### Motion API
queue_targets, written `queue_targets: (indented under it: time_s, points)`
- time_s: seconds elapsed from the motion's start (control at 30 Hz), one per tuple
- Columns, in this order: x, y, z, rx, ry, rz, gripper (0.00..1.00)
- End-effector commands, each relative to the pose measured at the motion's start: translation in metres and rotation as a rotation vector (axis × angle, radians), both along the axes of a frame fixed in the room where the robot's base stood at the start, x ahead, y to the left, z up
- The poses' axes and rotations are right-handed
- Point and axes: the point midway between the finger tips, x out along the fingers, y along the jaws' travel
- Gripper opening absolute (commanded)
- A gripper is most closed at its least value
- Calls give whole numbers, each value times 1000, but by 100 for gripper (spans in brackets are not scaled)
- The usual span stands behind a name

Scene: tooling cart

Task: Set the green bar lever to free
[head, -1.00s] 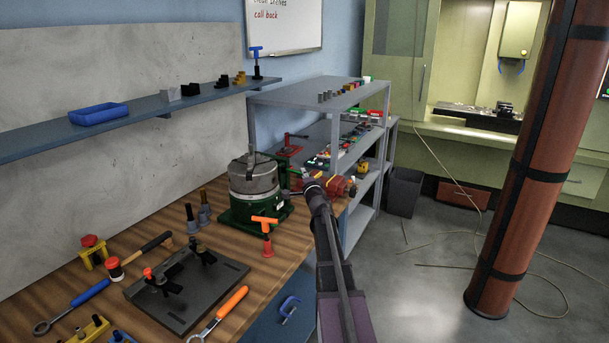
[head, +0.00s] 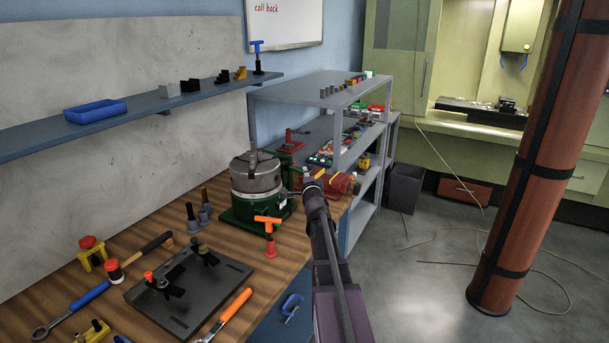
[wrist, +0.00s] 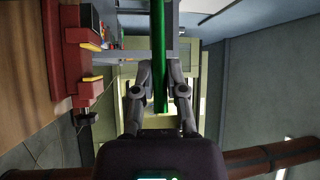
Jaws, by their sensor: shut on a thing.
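The green bar lever (wrist: 159,50) runs up and down the middle of the wrist view, and its lower end sits between my fingers. My gripper (wrist: 160,75) is shut on the bar, with one finger on each side. In the head view my gripper (head: 307,175) is beside the green-based machine with the grey round top (head: 255,172), at its right. The bar is small and mostly hidden there by my gripper and arm. I cannot read any position marks for the lever.
A red machine (head: 341,183) stands just behind my gripper. An orange-handled tool (head: 268,228) stands in front of the green machine. Grey shelves (head: 310,92) rise behind. The workbench (head: 228,265) holds several tools. The floor at the right is open up to a brown column (head: 525,160).

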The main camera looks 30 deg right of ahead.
Motion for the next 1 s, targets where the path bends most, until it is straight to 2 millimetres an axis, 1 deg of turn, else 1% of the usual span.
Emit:
queue_targets:
  time_s: [0.27,0.3,0.37,0.4,0.67,0.7,0.77,0.8,0.87,1.0]
  points:
    - [1,-2,1,1,-2,-1,0]
    - [1,-2,1,1,-2,-1,23]
    - [1,-2,1,1,-2,-1,40]
    - [1,-2,1,1,-2,-1,52]
    - [1,-1,0,2,-1,-1,52]
    - [1,-1,0,2,-1,-1,46]
    - [1,-1,0,2,-1,-1,28]
    - [1,-1,0,2,-1,-1,16]
    - [1,-1,0,2,-1,-1,0]
    - [1,-1,0,1,0,-1,0]
